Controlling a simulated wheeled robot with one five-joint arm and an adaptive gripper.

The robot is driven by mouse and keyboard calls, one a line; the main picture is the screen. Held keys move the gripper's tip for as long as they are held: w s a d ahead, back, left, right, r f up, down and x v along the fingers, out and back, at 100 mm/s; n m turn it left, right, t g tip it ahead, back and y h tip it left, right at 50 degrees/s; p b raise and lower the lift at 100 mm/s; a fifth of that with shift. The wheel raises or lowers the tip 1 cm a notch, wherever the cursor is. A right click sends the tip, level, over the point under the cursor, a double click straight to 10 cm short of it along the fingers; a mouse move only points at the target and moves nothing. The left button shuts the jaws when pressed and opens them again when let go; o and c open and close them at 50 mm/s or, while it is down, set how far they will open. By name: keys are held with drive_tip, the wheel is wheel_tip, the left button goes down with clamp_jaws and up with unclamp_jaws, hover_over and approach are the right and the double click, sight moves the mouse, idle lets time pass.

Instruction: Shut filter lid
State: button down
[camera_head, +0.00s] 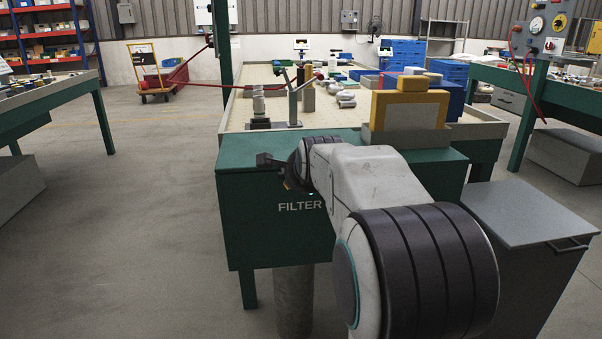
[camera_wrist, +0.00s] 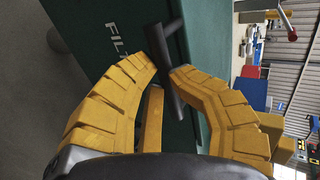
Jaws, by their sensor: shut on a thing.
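The green filter box (camera_head: 255,215) stands in front of my arm, with "FILTER" on its front face. Its green lid (camera_head: 250,148) looks level across the top of the box; I cannot tell whether a small gap is left under it. A dark bar handle (camera_head: 268,160) sticks out at the lid's front edge. It also shows in the wrist view (camera_wrist: 174,35), between my yellow fingers. My gripper (camera_wrist: 165,70) is shut on this handle. In the head view my wrist hides part of the lid and the box front.
A long sand-coloured worktable (camera_head: 260,85) with fixtures and castings lies behind the box. A yellow-framed block (camera_head: 410,110) stands right of the lid. A grey lidded bin (camera_head: 525,215) is at the right.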

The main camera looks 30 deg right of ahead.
drive_tip(key=shift+s+d+f+b, duration=0.1)
drive_tip(key=shift+f+b, duration=0.25)
drive_tip(key=shift+f, duration=0.7)
drive_tip(key=c, duration=1)
unclamp_jaws()
drive_tip(key=shift+d, duration=0.1)
drive_tip(key=shift+w, duration=0.2)
drive_tip(key=shift+r, duration=0.2)
drive_tip(key=v, duration=1.2)
